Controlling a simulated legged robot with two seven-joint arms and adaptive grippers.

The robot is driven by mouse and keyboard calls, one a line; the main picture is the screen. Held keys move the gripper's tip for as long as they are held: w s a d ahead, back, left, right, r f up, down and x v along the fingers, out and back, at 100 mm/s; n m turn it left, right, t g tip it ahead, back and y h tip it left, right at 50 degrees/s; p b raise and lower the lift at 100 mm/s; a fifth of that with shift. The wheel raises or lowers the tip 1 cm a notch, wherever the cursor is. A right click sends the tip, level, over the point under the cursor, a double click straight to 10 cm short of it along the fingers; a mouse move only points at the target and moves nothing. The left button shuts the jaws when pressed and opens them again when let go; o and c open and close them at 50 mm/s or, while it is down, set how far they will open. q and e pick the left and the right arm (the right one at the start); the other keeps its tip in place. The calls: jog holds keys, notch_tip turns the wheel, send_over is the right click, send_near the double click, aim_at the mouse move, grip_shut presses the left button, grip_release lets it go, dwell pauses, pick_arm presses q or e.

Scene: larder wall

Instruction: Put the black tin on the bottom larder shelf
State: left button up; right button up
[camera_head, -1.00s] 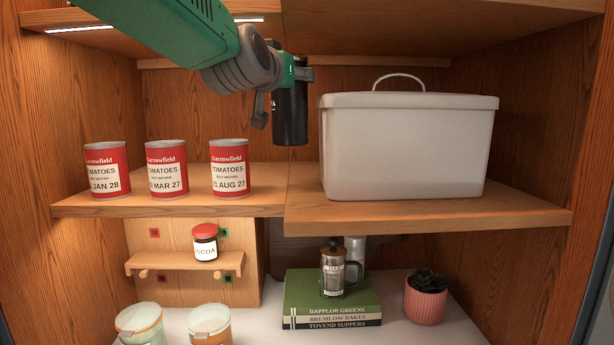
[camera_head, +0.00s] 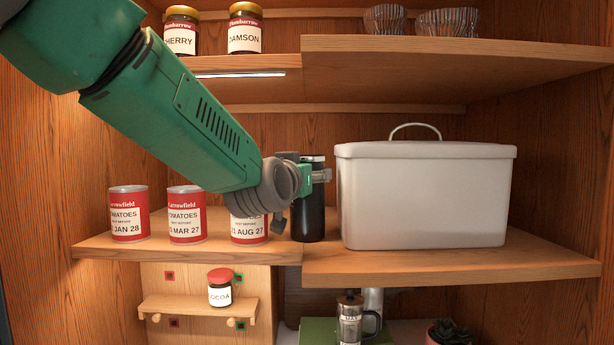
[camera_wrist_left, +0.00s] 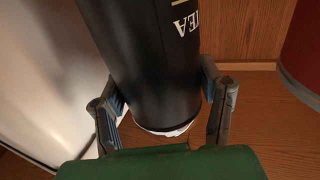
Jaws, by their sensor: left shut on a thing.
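The black tin (camera_head: 309,222) is upright between the white bin and the rightmost tomato can. In the left wrist view the tin (camera_wrist_left: 150,60) fills the middle and shows white letters reading TEA. My left gripper (camera_head: 316,175) is shut on the tin, with one finger on each side of it in the wrist view (camera_wrist_left: 165,105). The bottom larder shelf (camera_head: 400,266) runs under the tin. The tin's base is at or very near the shelf surface; I cannot tell whether it touches. My right gripper is not in view.
The white lidded bin (camera_head: 425,200) stands close to the right of the tin. Several red tomato cans (camera_head: 186,215) stand to its left, the nearest (camera_head: 249,228) partly hidden by my arm. An upper shelf (camera_head: 420,60) holds jars and glass bowls. A cocoa jar (camera_head: 220,289) sits below.

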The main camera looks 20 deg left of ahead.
pick_arm(q)
jog(key=o, duration=1.3)
jog(key=shift+a+f, duration=0.1)
jog(key=shift+a, duration=0.05)
jog(key=shift+o, duration=1)
jog(key=shift+a, duration=0.1)
jog(key=s+p, duration=0.2)
jog(key=s, duration=1)
jog(key=shift+a, duration=0.2)
jog(key=shift+d, duration=0.15)
